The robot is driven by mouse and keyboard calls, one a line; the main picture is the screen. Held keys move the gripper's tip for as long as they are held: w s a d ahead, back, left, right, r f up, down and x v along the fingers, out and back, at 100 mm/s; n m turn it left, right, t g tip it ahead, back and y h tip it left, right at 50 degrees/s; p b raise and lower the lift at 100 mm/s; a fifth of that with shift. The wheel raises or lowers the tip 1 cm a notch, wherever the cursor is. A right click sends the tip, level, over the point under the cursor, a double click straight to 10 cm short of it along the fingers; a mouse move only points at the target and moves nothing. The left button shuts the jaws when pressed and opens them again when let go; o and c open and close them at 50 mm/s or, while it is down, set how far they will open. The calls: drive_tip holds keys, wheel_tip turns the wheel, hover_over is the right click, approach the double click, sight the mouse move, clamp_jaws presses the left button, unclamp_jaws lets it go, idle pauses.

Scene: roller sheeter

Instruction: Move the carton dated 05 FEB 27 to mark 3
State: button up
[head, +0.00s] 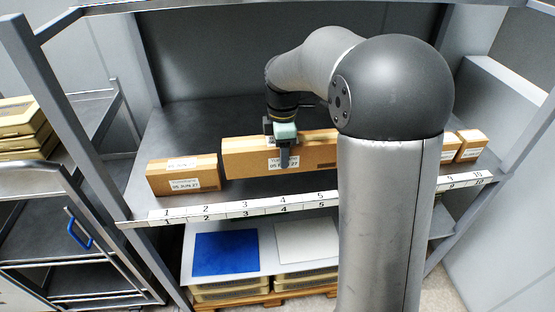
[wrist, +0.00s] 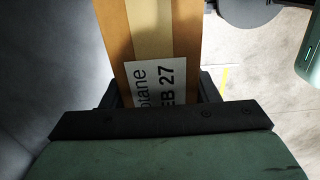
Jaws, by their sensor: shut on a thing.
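A long brown carton (head: 245,160) with a white label stands behind marks 3 to 5 of the shelf's numbered strip (head: 245,207). My gripper (head: 285,150) is shut on it near its middle, with a finger in front of the label. In the wrist view the held carton (wrist: 185,30) lies between the fingers (wrist: 160,95), and its label (wrist: 157,85) shows "EB 27"; the rest of the date is hidden. I cannot tell whether the carton rests on the shelf or is slightly raised. Mark 3 (head: 244,205) is on the strip below the carton's left part.
A shorter carton (head: 185,176), labelled 05 JUN 27, stands behind marks 1 and 2. Small cartons (head: 471,145) stand at the right end near marks 9 and 10. My arm hides the shelf between. Shelf posts (head: 60,110) flank the bay; a blue sheet (head: 226,252) lies below.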

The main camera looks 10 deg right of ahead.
drive_tip(key=w+f, duration=0.1)
drive_tip(key=f, duration=0.1)
drive_tip(key=w+f, duration=0.2)
drive_tip(key=shift+w+f, duration=0.1)
drive_tip(key=shift+w, duration=0.1)
drive_tip(key=shift+w+f+p, duration=0.15)
drive_tip(key=shift+f+p, duration=0.15)
drive_tip(key=shift+f, duration=1.35)
drive_tip(key=shift+f, duration=0.15)
drive_tip(key=o, duration=1.3)
